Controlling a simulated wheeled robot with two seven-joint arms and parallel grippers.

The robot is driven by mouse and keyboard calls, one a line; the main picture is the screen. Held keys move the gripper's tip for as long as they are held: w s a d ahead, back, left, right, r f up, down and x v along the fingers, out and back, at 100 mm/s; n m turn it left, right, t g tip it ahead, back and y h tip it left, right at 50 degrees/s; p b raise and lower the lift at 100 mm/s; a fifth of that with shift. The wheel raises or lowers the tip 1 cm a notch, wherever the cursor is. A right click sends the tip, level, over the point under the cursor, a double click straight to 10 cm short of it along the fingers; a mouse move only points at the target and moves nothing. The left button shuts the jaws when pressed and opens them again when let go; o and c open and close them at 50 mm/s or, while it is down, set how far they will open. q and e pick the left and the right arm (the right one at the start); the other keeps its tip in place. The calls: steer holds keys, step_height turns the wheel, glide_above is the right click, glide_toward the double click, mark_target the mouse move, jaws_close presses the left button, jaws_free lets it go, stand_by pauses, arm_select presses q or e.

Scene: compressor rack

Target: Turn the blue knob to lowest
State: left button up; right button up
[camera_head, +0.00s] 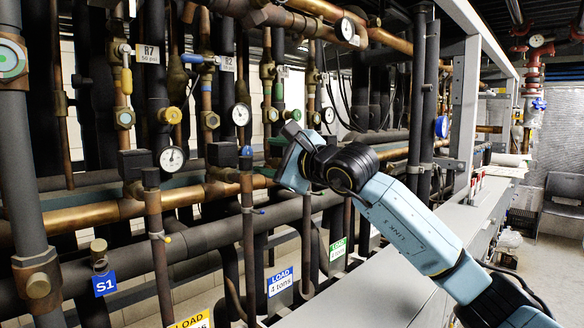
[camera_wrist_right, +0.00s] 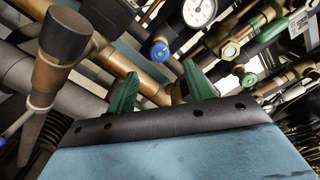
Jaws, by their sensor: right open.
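A blue round knob (camera_wrist_right: 160,50) shows in the right wrist view, just below a white-faced gauge (camera_wrist_right: 198,12). It lies beyond and between my right gripper's two green fingers (camera_wrist_right: 161,88), which are apart with nothing between them. The knob looks clear of both fingertips. In the head view my right gripper (camera_head: 280,133) is in front of the pipes near the centre. A small blue part (camera_head: 246,151) shows just left of it; I cannot tell surely that it is the same knob. My left gripper is out of view.
Copper and black pipes crowd around the gripper. A dark-capped valve (camera_wrist_right: 65,40) stands close on the left in the wrist view. A gauge (camera_head: 172,158) sits left in the head view. A grey ledge (camera_head: 370,297) runs below my arm. Open floor lies far right.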

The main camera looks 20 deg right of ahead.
steer(key=b+v, duration=0.1)
steer(key=v, duration=0.5)
steer(key=shift+s, duration=0.25)
